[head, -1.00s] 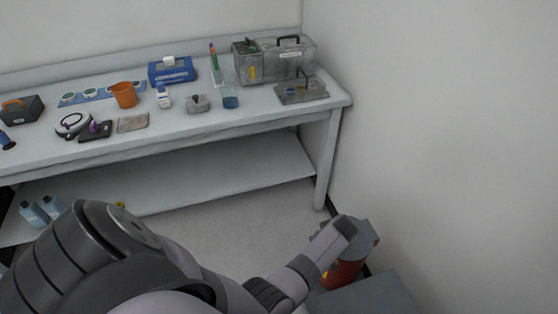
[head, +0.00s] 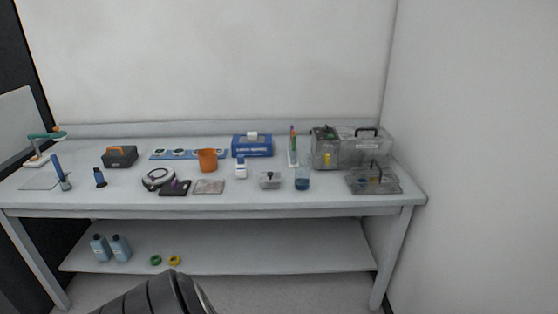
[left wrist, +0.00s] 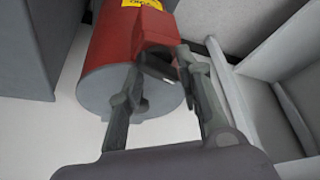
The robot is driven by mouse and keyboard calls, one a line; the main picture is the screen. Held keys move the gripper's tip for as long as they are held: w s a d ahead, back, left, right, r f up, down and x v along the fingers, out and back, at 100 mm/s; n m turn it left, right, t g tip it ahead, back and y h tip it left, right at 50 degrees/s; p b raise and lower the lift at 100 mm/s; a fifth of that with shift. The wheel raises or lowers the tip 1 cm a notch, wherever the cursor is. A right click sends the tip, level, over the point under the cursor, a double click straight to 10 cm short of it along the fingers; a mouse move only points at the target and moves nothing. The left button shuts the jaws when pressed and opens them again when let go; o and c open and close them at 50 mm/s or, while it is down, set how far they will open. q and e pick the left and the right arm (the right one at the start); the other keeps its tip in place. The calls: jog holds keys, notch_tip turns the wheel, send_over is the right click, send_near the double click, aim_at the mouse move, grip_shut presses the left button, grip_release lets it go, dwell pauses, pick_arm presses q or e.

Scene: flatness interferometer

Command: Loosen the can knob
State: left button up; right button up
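A red can (left wrist: 110,40) with a yellow label (left wrist: 142,4) and a round grey end face (left wrist: 105,88) fills the upper middle of the left wrist view. A red block with a dark part (left wrist: 158,66) sticks out from its side. My left gripper (left wrist: 162,66) has its two fingers apart, one on each side of that block, close to the can; I cannot tell if they touch it. No knob can be clearly made out. The can does not show in the head view. My right gripper is in no view.
In the head view a long bench (head: 225,212) carries an orange cup (head: 208,160), a blue box (head: 252,146) and a clear case (head: 362,150). Bottles (head: 120,247) stand on its lower shelf. A grey box (left wrist: 35,45) is beside the can.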

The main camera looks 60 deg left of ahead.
pick_arm(q)
jog(key=m+h+b, duration=0.1)
jog(key=m+b, duration=0.2)
jog(key=m+h+b, duration=0.1)
jog(key=m+b, duration=0.3)
jog(key=shift+a+g+h, duration=0.2)
jog(key=shift+g+h, duration=0.1)
jog(key=shift+h, duration=0.1)
jog(key=p+v, duration=0.2)
jog(key=v, duration=1.5)
jog(key=s+a+f+n+y, duration=0.1)
jog(key=s+a+f+n, duration=0.1)
jog(key=f, duration=0.9)
jog(key=s+a+f+n+y, duration=0.1)
jog(key=s+f+n, duration=0.15)
jog(key=f, duration=0.85)
jog(key=s+d+f+g+b, duration=0.1)
jog(key=s+d+f+g, duration=0.1)
jog(key=s+f, duration=1.5)
jog(key=s+d, duration=0.1)
jog(key=s, duration=0.1)
jog(key=shift+s+f+y, duration=0.35)
jog(key=shift+f+y, duration=0.05)
